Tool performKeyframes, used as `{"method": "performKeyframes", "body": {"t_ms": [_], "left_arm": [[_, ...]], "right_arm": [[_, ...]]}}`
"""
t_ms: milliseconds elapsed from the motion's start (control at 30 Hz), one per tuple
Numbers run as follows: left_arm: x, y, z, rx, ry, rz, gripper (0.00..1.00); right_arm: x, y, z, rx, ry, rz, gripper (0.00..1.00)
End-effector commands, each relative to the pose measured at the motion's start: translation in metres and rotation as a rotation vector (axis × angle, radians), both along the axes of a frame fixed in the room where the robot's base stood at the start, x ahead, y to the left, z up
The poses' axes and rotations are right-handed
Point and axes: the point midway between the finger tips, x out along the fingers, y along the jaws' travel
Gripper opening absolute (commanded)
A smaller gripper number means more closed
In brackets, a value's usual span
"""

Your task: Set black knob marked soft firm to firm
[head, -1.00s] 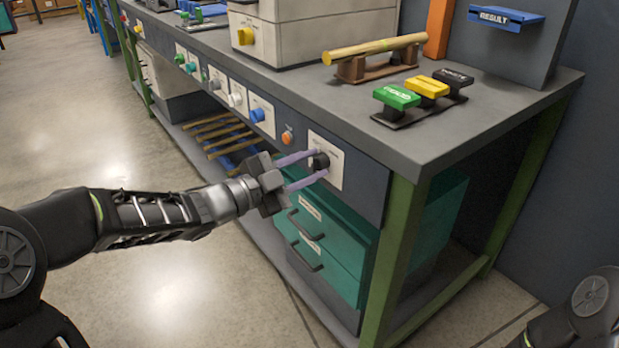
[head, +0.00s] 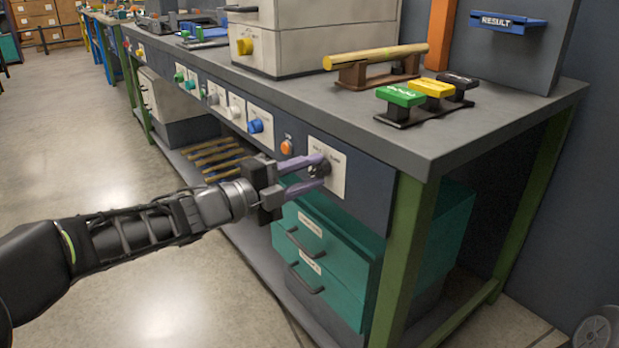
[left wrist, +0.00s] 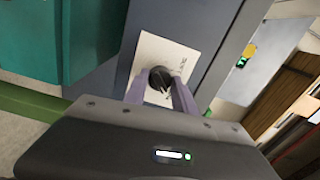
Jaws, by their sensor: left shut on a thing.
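The black knob (head: 320,170) sits on a white label plate (head: 338,180) on the front panel of the bench, near its right corner. In the left wrist view the knob (left wrist: 158,78) is in front of a pale plate (left wrist: 150,50) whose print is too small to read. My left gripper (head: 316,174) is shut on the knob, one purple finger above it and one below. In the left wrist view the fingers (left wrist: 160,88) reach either side of the knob. The knob's pointer setting cannot be made out. My right gripper is not in view.
An orange button (head: 287,147) and a blue knob (head: 256,126) are left of the plate. Teal drawers (head: 315,235) stand below. Green, yellow and black push blocks (head: 401,96) stand on the bench top. The floor at left is clear.

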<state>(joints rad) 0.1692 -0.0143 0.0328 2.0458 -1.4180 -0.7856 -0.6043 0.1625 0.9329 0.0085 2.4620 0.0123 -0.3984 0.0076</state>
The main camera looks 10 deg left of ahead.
Motion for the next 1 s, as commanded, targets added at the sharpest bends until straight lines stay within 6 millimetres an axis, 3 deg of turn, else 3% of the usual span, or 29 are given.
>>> {"method": "performKeyframes", "body": {"t_ms": [400,433,667,1000], "left_arm": [[-0.0001,0.0000,-0.0011,0.009,-0.003,0.000,0.00],[-0.0001,0.0000,-0.0011,0.009,-0.003,0.000,0.34],[0.0000,0.0000,-0.0006,0.007,-0.004,0.000,0.53],[-0.0024,0.0024,0.0005,0.007,-0.004,0.001,0.54]], "right_arm": [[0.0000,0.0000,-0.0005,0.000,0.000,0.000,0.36],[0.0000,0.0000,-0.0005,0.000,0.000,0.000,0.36],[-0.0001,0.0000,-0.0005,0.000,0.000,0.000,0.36],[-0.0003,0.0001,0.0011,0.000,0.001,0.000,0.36]]}}
